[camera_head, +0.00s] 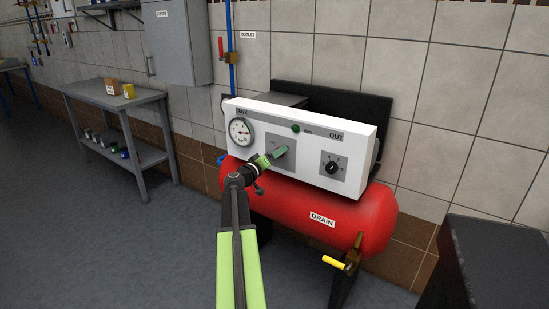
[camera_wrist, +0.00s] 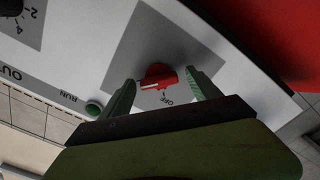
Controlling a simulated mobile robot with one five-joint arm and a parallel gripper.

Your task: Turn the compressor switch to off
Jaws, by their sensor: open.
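The compressor switch (camera_wrist: 161,76) is a red knob on a grey plate in the wrist view. Its white pointer mark lies toward the left of the picture, while the OFF label (camera_wrist: 167,99) is just below the knob, so the mark is not at OFF. My gripper (camera_wrist: 160,85) is open, with one green finger on each side of the knob and visible gaps to it. In the head view, my gripper (camera_head: 278,154) is at the grey plate on the white compressor panel (camera_head: 355,146) and hides the knob.
The panel also has a round gauge (camera_head: 241,131), a green RUN lamp (camera_head: 295,128) and a black OUT knob (camera_head: 331,168). Below are the red tank (camera_head: 372,222) and a yellow drain handle (camera_head: 333,262). A grey bench (camera_head: 112,101) stands left; a dark box (camera_head: 495,262) is at right.

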